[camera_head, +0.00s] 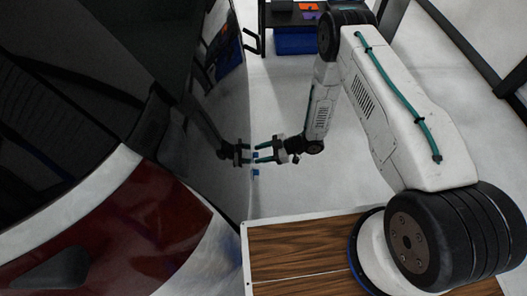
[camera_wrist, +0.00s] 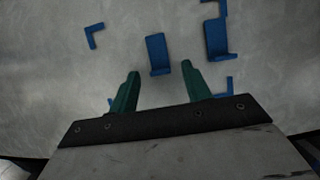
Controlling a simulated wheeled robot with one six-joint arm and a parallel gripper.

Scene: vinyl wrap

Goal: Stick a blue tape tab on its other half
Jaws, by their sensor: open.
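My gripper (camera_wrist: 160,68) is open, its two green fingers apart with nothing between the tips. In the head view my gripper (camera_head: 258,153) is close to the glossy dark car side, which mirrors the arm. In the wrist view one blue tape tab (camera_wrist: 157,52) is just beyond the fingertips, roughly centred between them. Another blue tape tab (camera_wrist: 215,38) is to its right, apart from it. Both look like upright strips with a bent lower edge. In the head view a small blue piece (camera_head: 256,172) shows just below the gripper. I cannot tell whether the fingers touch a tab.
Thin blue corner marks surround the tabs on the grey surface, one at upper left (camera_wrist: 94,35) and one at lower right (camera_wrist: 229,84). In the head view a wood-topped surface (camera_head: 300,240) is below the arm. A dark rack with a blue bin (camera_head: 296,41) stands behind on the pale floor.

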